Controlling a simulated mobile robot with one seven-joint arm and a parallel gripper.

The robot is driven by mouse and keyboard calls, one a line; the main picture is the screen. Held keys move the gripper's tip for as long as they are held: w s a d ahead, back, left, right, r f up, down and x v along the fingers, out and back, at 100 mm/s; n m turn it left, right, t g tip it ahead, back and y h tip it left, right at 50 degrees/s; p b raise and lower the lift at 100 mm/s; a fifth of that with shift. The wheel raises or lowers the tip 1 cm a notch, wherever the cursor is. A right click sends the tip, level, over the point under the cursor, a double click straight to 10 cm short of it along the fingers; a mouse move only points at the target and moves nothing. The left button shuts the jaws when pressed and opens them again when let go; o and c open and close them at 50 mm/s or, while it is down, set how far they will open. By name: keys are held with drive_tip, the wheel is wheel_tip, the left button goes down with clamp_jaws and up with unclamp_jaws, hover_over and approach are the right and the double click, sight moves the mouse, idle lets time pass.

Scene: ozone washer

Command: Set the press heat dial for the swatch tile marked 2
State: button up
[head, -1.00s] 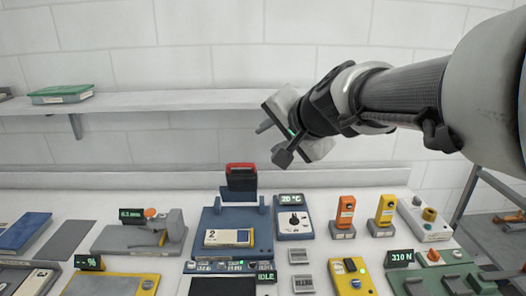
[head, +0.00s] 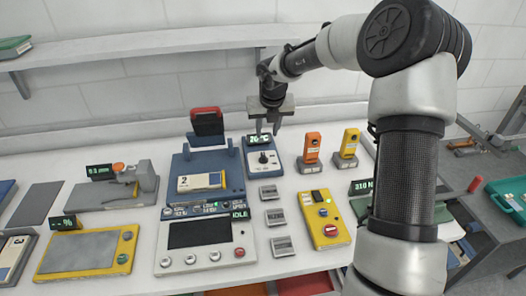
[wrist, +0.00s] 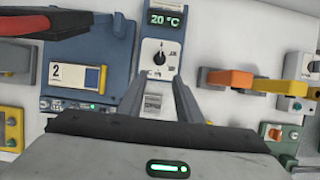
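The swatch tile marked 2 (head: 200,182) lies on the blue press (head: 232,170), below its raised red and black handle (head: 207,122). The tile also shows in the wrist view (wrist: 77,76). Right beside the press is the heat dial unit, a blue and white box with a black knob (head: 263,158). In the wrist view its display (wrist: 165,18) reads 20 °C, and its knob (wrist: 159,58) lies just beyond my fingertips. My gripper (head: 267,130) is open and empty, pointing down above the dial unit. Its fingers are apart in the wrist view (wrist: 160,80).
An orange device (head: 312,148) and a yellow one (head: 349,143) stand right of the dial. Small grey plates (head: 276,217) lie in front. A control panel (head: 205,262) reads IDLE. A shelf (head: 150,42) runs along the wall behind.

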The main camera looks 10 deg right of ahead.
sight(263, 155)
drive_tip(key=x, duration=1.6)
drive_tip(key=shift+w, duration=0.1)
clamp_jaws()
